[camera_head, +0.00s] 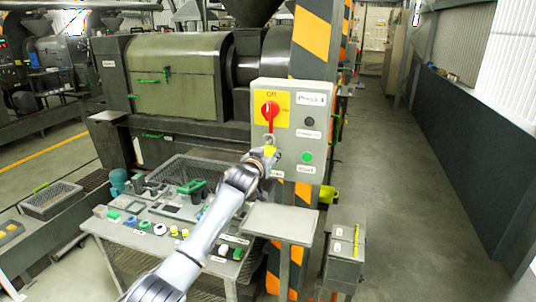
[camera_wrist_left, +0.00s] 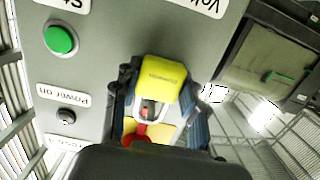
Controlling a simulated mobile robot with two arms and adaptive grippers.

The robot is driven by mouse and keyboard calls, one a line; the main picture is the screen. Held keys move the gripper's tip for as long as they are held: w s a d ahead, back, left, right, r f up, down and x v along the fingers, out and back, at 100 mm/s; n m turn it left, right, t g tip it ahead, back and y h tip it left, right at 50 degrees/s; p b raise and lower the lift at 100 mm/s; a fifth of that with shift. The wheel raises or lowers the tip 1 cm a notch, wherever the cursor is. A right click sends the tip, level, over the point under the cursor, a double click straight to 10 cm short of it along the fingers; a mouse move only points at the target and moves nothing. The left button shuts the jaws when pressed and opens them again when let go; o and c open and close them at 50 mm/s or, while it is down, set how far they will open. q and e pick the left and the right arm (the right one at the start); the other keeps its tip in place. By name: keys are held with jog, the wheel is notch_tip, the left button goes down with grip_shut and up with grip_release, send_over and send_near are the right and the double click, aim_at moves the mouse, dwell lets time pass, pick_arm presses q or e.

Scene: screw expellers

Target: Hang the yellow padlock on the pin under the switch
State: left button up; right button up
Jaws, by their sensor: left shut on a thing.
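The yellow padlock (camera_head: 269,151) is at the tip of my left gripper (camera_head: 262,157), close to the front of the grey control box, below the red switch (camera_head: 270,110) on its yellow plate. In the left wrist view, which is turned upside down, the padlock (camera_wrist_left: 163,80) sits between the two fingers of my left gripper (camera_wrist_left: 155,95), which is shut on it. The red switch (camera_wrist_left: 138,138) shows just past the padlock. A small grey part shows between switch and padlock; I cannot tell pin from shackle, nor whether they touch. My right gripper is out of view.
The control box (camera_head: 315,135) also carries a green button (camera_head: 306,157), a black button and labels. It stands against a striped post (camera_head: 312,40). Below lies a table (camera_head: 150,235) with several small parts; a grey stand (camera_head: 282,222) is at its right. The aisle at right is clear.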

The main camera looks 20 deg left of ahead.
pick_arm(q)
jog(key=shift+f+b, duration=0.4)
jog(key=shift+f, duration=0.2)
jog(key=o, duration=1.2)
jog(key=shift+w+f, duration=0.1)
jog(key=shift+f, duration=0.05)
jog(key=shift+c, duration=0.2)
jog(key=shift+w+f, duration=0.1)
jog(key=shift+w, duration=0.1)
jog(key=shift+o, duration=0.4)
